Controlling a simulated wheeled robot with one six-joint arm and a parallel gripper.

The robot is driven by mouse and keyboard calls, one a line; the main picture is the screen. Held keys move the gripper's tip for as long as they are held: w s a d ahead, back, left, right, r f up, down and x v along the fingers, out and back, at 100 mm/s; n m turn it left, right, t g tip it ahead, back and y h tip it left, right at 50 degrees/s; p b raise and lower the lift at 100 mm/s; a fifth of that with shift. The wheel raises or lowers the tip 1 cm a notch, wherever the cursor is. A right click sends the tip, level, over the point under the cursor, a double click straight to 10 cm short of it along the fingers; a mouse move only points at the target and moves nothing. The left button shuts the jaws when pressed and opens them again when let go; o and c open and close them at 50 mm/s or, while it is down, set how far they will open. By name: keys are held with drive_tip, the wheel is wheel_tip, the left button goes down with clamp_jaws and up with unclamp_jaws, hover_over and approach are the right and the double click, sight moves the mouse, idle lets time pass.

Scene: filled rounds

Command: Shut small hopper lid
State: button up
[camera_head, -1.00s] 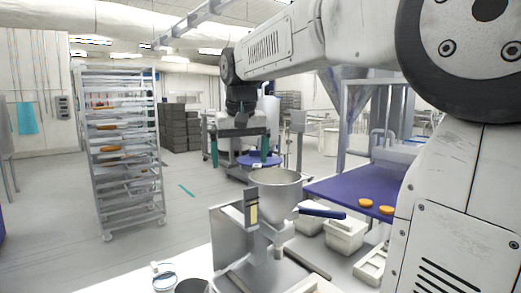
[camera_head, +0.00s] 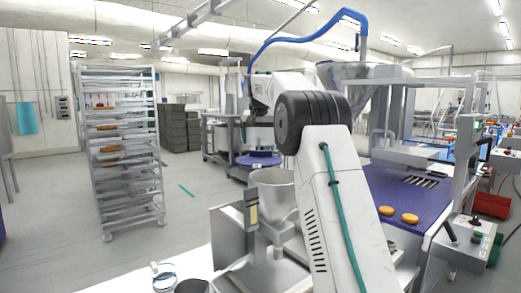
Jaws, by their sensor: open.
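A round steel hopper (camera_head: 268,184) stands on a steel machine (camera_head: 232,232) in the lower middle of the head view. Its top looks open on the part that shows. My arm (camera_head: 328,215) rises in front of it and covers its right side. I cannot make out a lid on or beside it. My gripper does not show; the far part of my arm points away behind its dark elbow joint.
A purple belt (camera_head: 420,190) with orange rounds (camera_head: 398,216) lies to the right, under a steel frame. A tall tray rack (camera_head: 125,150) stands at the left. A purple round table (camera_head: 260,160) stands behind the hopper. The floor between rack and machine is clear.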

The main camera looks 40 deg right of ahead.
sight(261, 151)
drive_tip(key=x, duration=0.5)
drive_tip(key=shift+f, duration=0.1)
drive_tip(key=c, duration=1.3)
